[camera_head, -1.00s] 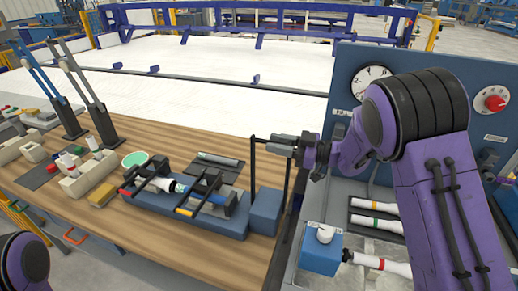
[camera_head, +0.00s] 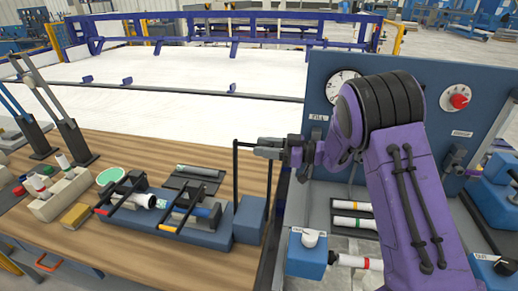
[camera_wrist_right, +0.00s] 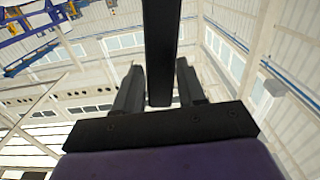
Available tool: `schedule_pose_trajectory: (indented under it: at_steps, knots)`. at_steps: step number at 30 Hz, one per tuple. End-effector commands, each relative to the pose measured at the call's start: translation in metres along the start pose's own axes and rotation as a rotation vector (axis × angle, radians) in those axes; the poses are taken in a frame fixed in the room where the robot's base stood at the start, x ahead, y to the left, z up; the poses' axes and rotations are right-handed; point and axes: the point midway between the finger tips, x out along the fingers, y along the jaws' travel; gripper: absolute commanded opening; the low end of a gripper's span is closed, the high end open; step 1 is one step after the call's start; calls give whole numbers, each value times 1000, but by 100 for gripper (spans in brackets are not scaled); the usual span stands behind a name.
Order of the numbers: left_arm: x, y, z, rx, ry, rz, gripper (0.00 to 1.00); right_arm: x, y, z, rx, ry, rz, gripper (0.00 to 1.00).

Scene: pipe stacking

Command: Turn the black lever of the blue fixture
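The blue fixture (camera_head: 222,236) lies on the wooden bench, with a pipe of white and blue parts (camera_head: 145,200) under its black clamps. Its black lever (camera_head: 236,178) is a tall U-shaped handle standing upright at the fixture's right end. My right gripper (camera_head: 262,150) is at the top of the lever, coming from the right. In the right wrist view, the black bar (camera_wrist_right: 160,60) of the lever runs between the two fingers, with a gap showing on each side. The fingers look open around it. My left gripper is out of view.
A blue panel with a dial gauge (camera_head: 342,86) and a red knob (camera_head: 459,101) stands at the right. Below it are pipes (camera_head: 352,222) and a blue block with a white knob (camera_head: 310,238). Tall levers (camera_head: 75,142) and small parts stand at left.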

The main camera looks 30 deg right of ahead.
Motion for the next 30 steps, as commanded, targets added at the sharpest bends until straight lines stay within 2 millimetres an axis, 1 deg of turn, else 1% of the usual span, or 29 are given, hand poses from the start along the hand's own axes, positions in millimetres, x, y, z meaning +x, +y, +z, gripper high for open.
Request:
schedule_pose_trajectory:
  at_steps: [1,6,9,12,16,30]
  knots:
    - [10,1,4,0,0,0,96,-12,0,6,2,5,5,40]
    - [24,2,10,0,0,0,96,-53,1,5,1,5,4,40]
    - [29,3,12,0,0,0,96,-72,1,5,1,3,3,40]
    - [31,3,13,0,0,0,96,-83,1,4,2,2,1,40]
    - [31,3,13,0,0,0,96,-88,1,2,3,1,0,40]
    - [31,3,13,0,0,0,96,-88,1,2,3,0,1,40]
